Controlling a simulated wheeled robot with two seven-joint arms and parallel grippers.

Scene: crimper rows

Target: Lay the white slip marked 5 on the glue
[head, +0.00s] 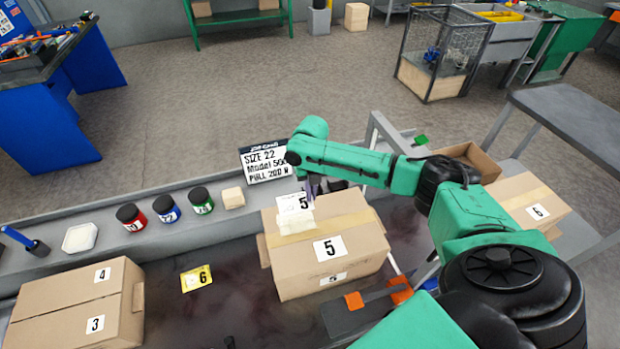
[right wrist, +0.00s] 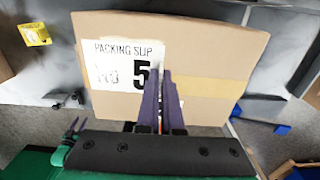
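The white slip marked 5 (head: 293,203) is at the upper left of the top of a cardboard box (head: 353,212). A pale cream patch, seemingly the glue (head: 296,222), shows just in front of it. The box's front carries its own 5 label (head: 329,248). My right gripper (head: 313,187) is at the slip's right edge. In the right wrist view its purple fingers (right wrist: 165,75) are close together at that edge of the slip (right wrist: 115,65), which reads PACKING SLIP. They look shut on it; whether the slip touches the box is unclear.
A sign (head: 265,161) stands behind the box. Red (head: 131,217), blue (head: 167,209) and green (head: 201,201) jars line the ledge.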

